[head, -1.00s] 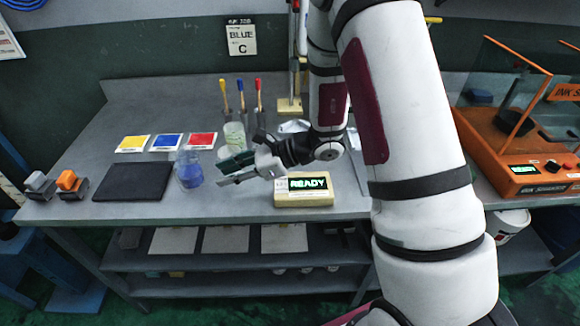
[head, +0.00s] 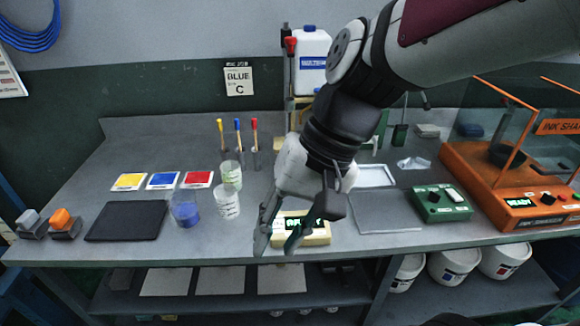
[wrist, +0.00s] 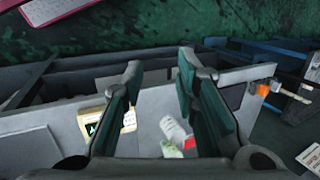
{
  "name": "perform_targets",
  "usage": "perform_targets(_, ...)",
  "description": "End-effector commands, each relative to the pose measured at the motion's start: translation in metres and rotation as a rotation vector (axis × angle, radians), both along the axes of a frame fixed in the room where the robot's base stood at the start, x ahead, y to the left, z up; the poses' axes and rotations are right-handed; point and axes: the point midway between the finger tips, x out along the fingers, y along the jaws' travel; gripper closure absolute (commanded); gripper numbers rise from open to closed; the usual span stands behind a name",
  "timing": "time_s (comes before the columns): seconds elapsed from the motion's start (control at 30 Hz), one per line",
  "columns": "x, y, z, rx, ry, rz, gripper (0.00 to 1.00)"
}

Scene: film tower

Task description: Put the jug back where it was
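A white jug-like canister (head: 312,48) with a blue label stands upright at the back of the bench, partly behind my arm. Three clear cup-like vessels stand upright at the left-middle: one with blue contents (head: 184,211), an empty-looking one with markings (head: 227,203) and a greenish one (head: 231,175). Which of these is the jug I cannot tell.
A black pad (head: 127,221) and yellow, blue and red cards lie left. Upright coloured-handled tools (head: 238,140) stand behind the vessels. A grey plate (head: 385,212), green device (head: 441,204) and orange ink shaker (head: 500,200) are right.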

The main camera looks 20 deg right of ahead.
Motion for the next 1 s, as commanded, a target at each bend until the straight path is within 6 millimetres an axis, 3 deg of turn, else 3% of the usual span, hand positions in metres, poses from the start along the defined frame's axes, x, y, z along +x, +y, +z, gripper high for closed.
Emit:
perform_targets(0.2,-0.026,-0.048,0.019,-0.290,-0.243,0.173,0.72)
perform_targets(0.4,-0.035,-0.074,0.031,-0.447,-0.354,0.244,0.72)
perform_targets(0.9,-0.036,-0.079,0.037,-0.478,-0.377,0.255,0.72)
perform_targets(1.0,-0.034,-0.078,0.027,-0.475,-0.367,0.257,0.72)
